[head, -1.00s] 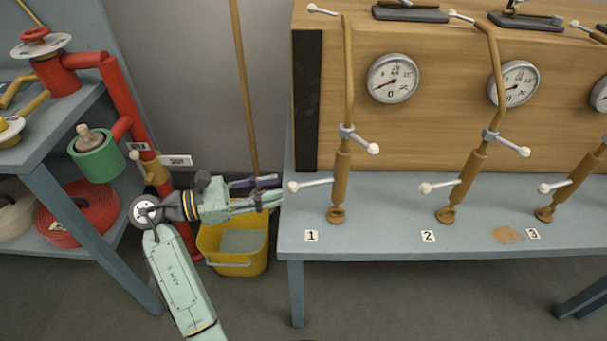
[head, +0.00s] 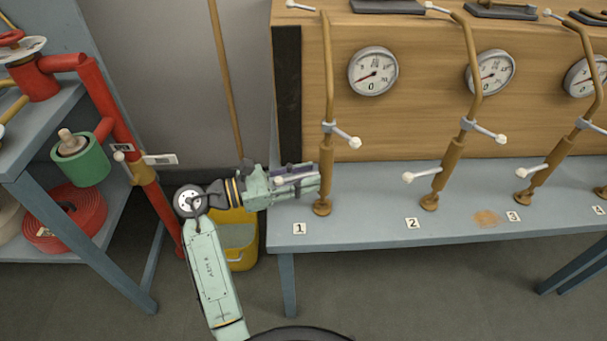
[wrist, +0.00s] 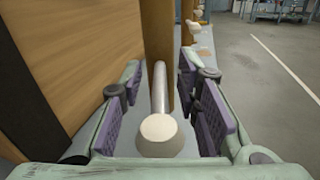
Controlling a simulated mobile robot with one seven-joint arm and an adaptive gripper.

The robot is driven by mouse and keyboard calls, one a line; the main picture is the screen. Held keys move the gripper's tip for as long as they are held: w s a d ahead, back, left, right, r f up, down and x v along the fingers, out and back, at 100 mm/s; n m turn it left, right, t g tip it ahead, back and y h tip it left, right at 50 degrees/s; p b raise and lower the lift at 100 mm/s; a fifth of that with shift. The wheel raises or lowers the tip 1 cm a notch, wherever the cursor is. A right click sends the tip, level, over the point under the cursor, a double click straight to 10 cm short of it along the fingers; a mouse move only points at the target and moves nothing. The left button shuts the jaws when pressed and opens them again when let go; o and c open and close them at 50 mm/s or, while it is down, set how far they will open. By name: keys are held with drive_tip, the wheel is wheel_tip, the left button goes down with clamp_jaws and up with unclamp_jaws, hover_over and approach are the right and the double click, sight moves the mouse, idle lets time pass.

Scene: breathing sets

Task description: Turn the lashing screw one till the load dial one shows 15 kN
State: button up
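Lashing screw one (head: 327,165) is the upright brown rod and sleeve behind label 1. A grey collar with a white-knobbed handle (head: 347,137) sticks out to its right. Load dial one (head: 373,71) is on the wooden panel beside it; its needle is at the lower left, too small to read exactly.
Screws two (head: 447,165) and three stand to the right on the grey bench (head: 380,225), each with a dial. A yellow bucket (head: 243,255) stands below my arm. Red pipework (head: 105,105) and a shelf are at left. The floor in front is clear.

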drive_tip(key=shift+c, duration=0.4)
clamp_jaws()
idle(0.4)
